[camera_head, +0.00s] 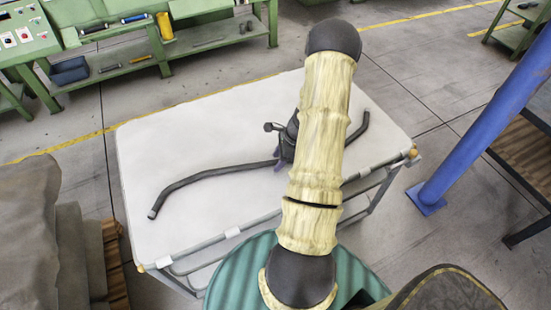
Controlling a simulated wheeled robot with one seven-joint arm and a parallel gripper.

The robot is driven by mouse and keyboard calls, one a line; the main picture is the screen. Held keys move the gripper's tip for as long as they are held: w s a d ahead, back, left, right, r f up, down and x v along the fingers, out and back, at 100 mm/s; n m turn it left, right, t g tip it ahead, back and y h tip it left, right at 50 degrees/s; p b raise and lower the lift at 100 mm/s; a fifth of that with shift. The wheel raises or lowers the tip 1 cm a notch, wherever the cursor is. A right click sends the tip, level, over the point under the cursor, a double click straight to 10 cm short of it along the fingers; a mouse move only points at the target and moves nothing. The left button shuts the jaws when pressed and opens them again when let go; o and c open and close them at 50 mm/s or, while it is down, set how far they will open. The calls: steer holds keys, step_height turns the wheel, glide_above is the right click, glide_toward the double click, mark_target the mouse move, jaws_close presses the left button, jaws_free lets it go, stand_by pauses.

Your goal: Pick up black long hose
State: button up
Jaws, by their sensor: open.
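The long black hose (205,178) lies on the white tabletop (190,130). Its left end is near the table's front left corner. A dark length of hose (359,128) also shows to the right of my arm, near the table's far right side. The middle is hidden behind my arm and gripper, so I cannot see whether both lengths join. My gripper (281,164) is open, partly hidden by my pale-covered arm, and points down over the middle of the hose. I cannot tell whether its fingers touch or surround the hose.
The rest of the white tabletop is clear. A blue post (480,125) stands to the right of the table. Green benches (175,50) with tools are at the back left. A brown covered pile (45,230) is at the left.

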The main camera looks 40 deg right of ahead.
steer(key=shift+c, duration=0.2)
jaws_close()
steer(key=shift+r, duration=0.15)
step_height(320, 180, up, 10)
stand_by(0.7)
